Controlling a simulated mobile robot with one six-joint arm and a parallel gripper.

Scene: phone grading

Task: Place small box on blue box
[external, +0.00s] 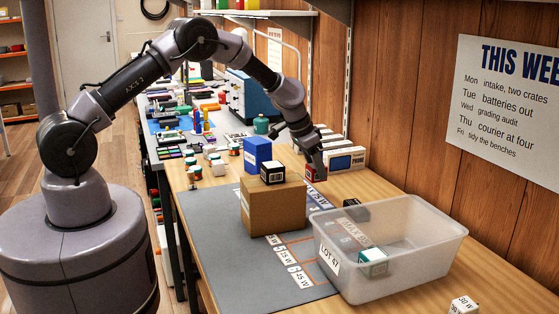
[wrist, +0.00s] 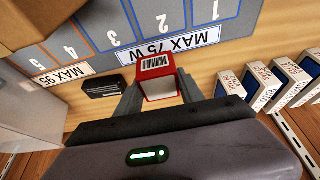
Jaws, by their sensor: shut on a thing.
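My gripper (external: 314,172) is shut on a small red box (external: 312,177). In the wrist view my gripper (wrist: 160,95) has one finger on either side of the small red box (wrist: 154,67), which has a white barcode label. I cannot tell whether it touches the table. The blue box (external: 257,150) stands upright to the left of my gripper, behind a brown cardboard box; its lower part is hidden. It does not show clearly in the wrist view.
A black-and-white cube (external: 272,172) sits on the cardboard box (external: 272,208). A clear bin (external: 440,240) stands front right, near a small black block (wrist: 103,86). Several phone boxes (external: 345,158) stand by the wall. The grey mat (external: 215,240) has bare room front left.

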